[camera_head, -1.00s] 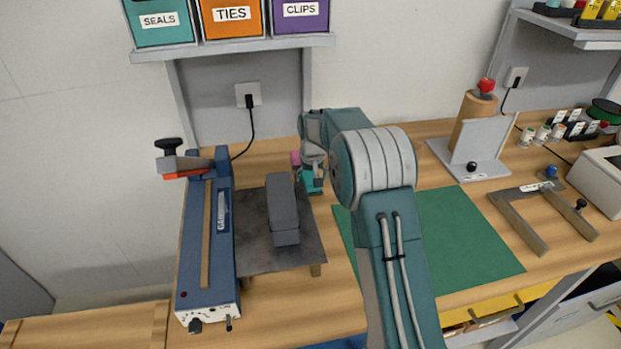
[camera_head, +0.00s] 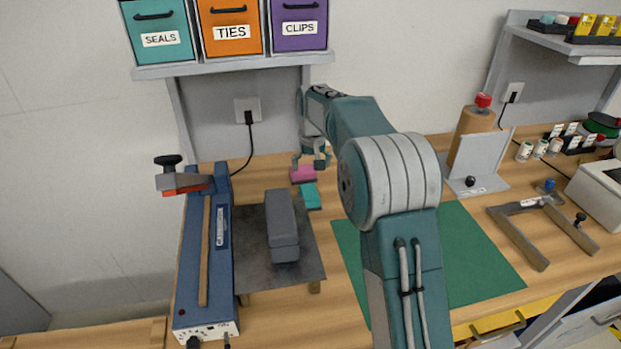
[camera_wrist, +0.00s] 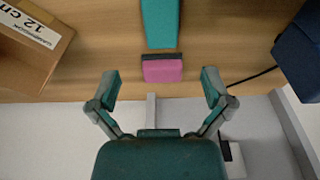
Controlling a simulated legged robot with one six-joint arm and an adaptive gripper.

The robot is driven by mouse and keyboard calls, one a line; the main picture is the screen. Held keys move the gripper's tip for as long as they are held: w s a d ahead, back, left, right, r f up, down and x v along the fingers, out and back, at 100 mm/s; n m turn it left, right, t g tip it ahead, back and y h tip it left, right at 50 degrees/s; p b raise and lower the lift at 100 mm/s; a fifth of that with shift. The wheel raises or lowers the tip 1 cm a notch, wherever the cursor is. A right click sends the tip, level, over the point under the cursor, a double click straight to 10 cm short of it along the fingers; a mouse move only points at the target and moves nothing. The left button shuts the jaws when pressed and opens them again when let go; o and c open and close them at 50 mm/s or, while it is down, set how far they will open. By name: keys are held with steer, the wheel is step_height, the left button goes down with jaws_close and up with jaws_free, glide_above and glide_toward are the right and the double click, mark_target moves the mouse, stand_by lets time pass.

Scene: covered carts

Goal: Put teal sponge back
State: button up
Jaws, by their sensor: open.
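The teal sponge (camera_head: 310,197) lies on the wooden bench, just right of a dark grey plate in the head view. It also shows at the top of the wrist view (camera_wrist: 160,22). A pink block (camera_head: 303,173) with a dark layer along one side lies beside its end; in the wrist view the pink block (camera_wrist: 162,69) is closer to my fingers. My gripper (camera_head: 311,163) is above the bench near the pink block. In the wrist view my gripper (camera_wrist: 161,84) is open, its fingers wide apart with nothing between them.
A blue sealer (camera_head: 205,260) and the plate (camera_head: 255,265) with a grey block (camera_head: 282,225) stand left. A green mat (camera_head: 465,250) lies right. Labelled bins (camera_head: 230,28) sit on a shelf above.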

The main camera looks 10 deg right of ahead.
steer(key=s+r+t, duration=0.1)
steer(key=s+r, duration=0.5)
steer(key=s, duration=0.3)
steer(key=s+r+t, duration=0.1)
steer(key=s+r, duration=0.5)
steer(key=s, duration=0.4)
steer(key=s+f+t, duration=0.1)
steer(key=s+f, duration=0.1)
steer(key=s, duration=0.8)
steer(key=s+f, duration=0.2)
steer(key=s, duration=0.8)
steer(key=shift+s+t, duration=0.2)
steer(key=shift+t, duration=0.2)
